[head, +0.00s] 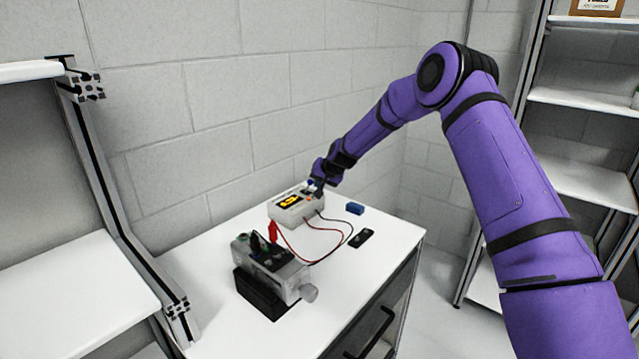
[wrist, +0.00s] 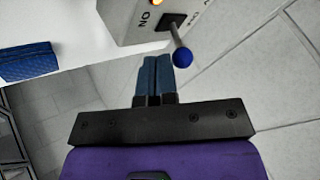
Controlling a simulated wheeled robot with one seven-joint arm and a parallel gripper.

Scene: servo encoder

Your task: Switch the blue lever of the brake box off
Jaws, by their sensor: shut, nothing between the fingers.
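The brake box (head: 290,211) is a pale box with a lit yellow display, standing on the white cabinet top near the wall. In the wrist view part of its face (wrist: 125,22) shows, with a dark slot, an "ON" label seen upside down and a lit orange lamp. The blue lever (wrist: 182,57) has a round blue ball on a thin grey shaft coming out of the slot. Its exact throw is hard to tell. My gripper (wrist: 157,62) is shut and empty, its blue fingertips just left of the ball, with little or no gap. In the head view my gripper (head: 318,188) is at the box's far right end.
A blue block (head: 355,208) and a black remote-like item (head: 361,238) lie right of the box. A grey device (head: 270,268) with a knob stands in front, joined to the box by red and black wires (head: 330,228). Shelves stand left and right.

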